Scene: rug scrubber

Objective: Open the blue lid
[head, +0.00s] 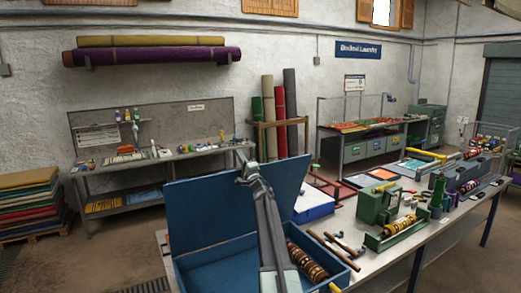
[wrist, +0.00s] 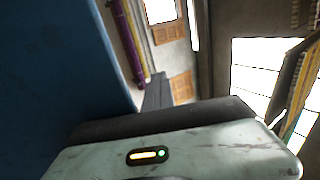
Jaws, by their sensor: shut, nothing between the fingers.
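The blue lid (head: 212,215) stands raised and nearly upright at the back edge of an open blue box (head: 215,265) in the head view. My arm crosses in front of the lid and hides part of it. My gripper (head: 242,155) is shut and empty near the lid's top edge; I cannot tell whether it touches the lid. In the wrist view, the lid's blue surface (wrist: 45,70) fills the left side, beside my shut dark fingers (wrist: 158,92).
A brown banded roller (head: 307,262) lies inside the box. To the right, the workbench (head: 385,258) carries wooden rods (head: 328,247), a green machine (head: 377,203) and several tools. A white-and-blue case (head: 313,206) stands behind the box.

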